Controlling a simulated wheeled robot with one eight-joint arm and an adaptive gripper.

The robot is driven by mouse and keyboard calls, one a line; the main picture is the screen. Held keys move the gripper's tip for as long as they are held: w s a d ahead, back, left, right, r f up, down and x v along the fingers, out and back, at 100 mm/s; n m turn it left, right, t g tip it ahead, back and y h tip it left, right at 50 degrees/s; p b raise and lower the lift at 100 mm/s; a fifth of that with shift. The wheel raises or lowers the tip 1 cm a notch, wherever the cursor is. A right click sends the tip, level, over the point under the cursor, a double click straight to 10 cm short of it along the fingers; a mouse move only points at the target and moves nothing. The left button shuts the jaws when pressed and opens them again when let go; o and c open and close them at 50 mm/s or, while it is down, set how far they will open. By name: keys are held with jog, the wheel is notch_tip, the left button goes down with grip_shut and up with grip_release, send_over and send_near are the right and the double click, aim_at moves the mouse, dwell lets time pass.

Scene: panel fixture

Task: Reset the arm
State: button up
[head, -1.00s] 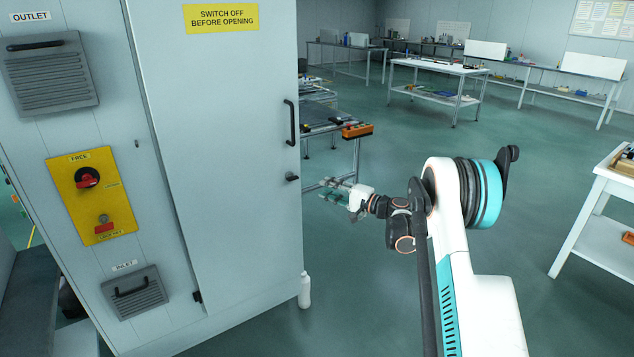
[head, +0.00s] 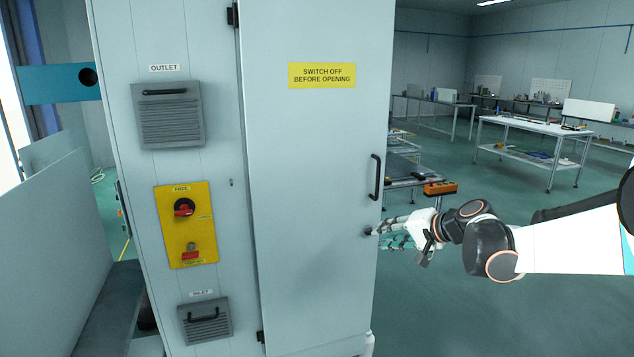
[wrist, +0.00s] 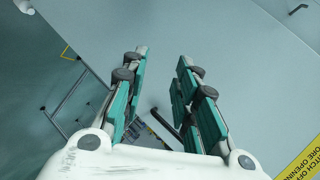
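My gripper (head: 385,236) is at the right of the cabinet in the head view, its fingers pointing left toward the cabinet door's right edge. In the wrist view the two green-padded fingers (wrist: 158,85) stand apart with nothing held between them. The grey cabinet (head: 310,200) has a closed door with a black handle (head: 375,177) and a small latch knob (head: 368,232) below it. I cannot tell whether the fingertips touch the door edge. A yellow switch panel (head: 190,245) with a red rotary switch (head: 184,208) is on the cabinet's left part.
The outlet vent (head: 168,115) and inlet vent (head: 205,318) are on the cabinet. A white bottle (head: 369,345) stands at its lower right corner. Open green floor (head: 480,320) lies to the right.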

jog(key=s+a+r+n+g+h, duration=0.1)
jog(key=s+a+r+n+h, duration=0.1)
jog(key=s, duration=0.9)
jog(key=s+d+f+n+h, duration=0.1)
jog(key=s+f+n+h, duration=0.1)
jog(key=s, duration=1.1)
jog(key=s+d+f+n+g+h, duration=0.1)
jog(key=s+d+f+n+h, duration=0.1)
jog(key=s, duration=1.2)
jog(key=shift+f+h, duration=0.8)
jog(key=shift+f, duration=0.1)
